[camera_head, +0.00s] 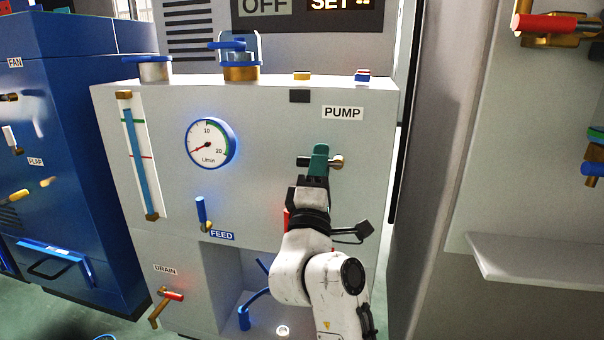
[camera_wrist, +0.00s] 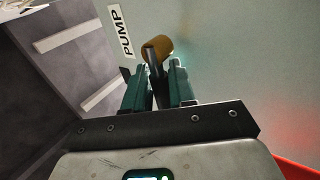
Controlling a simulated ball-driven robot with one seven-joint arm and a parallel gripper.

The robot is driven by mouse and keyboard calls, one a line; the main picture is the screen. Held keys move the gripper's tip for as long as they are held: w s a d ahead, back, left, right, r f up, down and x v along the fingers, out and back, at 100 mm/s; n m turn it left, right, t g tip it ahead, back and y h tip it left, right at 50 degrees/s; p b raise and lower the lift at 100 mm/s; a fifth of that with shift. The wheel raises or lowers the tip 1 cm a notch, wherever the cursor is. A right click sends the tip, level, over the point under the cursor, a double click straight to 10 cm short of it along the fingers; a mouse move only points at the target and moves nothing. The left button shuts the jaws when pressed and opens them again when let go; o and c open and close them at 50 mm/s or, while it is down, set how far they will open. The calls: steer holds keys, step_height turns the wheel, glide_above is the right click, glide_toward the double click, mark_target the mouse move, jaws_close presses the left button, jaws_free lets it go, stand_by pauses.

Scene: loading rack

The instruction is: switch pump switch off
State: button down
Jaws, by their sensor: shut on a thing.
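The pump switch (camera_head: 337,162) is on the front of the pale grey cabinet, below the PUMP label (camera_head: 342,113). Its brass end shows to the right of my gripper's green fingers (camera_head: 318,158). In the wrist view, the switch's dark lever and brass part (camera_wrist: 157,47) show between and beyond the fingers (camera_wrist: 155,90). My gripper is shut on the switch. The fingers hide part of the lever, so its setting is hard to tell.
The cabinet also bears a round L/min gauge (camera_head: 211,144), a blue FEED lever (camera_head: 201,210) and a red DRAIN handle (camera_head: 173,295). A blue cabinet (camera_head: 70,170) stands at left. A grey panel with a ledge (camera_head: 540,262) is at right.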

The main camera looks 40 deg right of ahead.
stand_by(0.5)
steer(key=c, duration=1.1)
jaws_free()
steer(key=b+v, duration=0.1)
steer(key=v, duration=0.9)
steer(key=shift+s+a, duration=0.15)
steer(key=shift+a, duration=0.15)
steer(key=shift+f, duration=0.15)
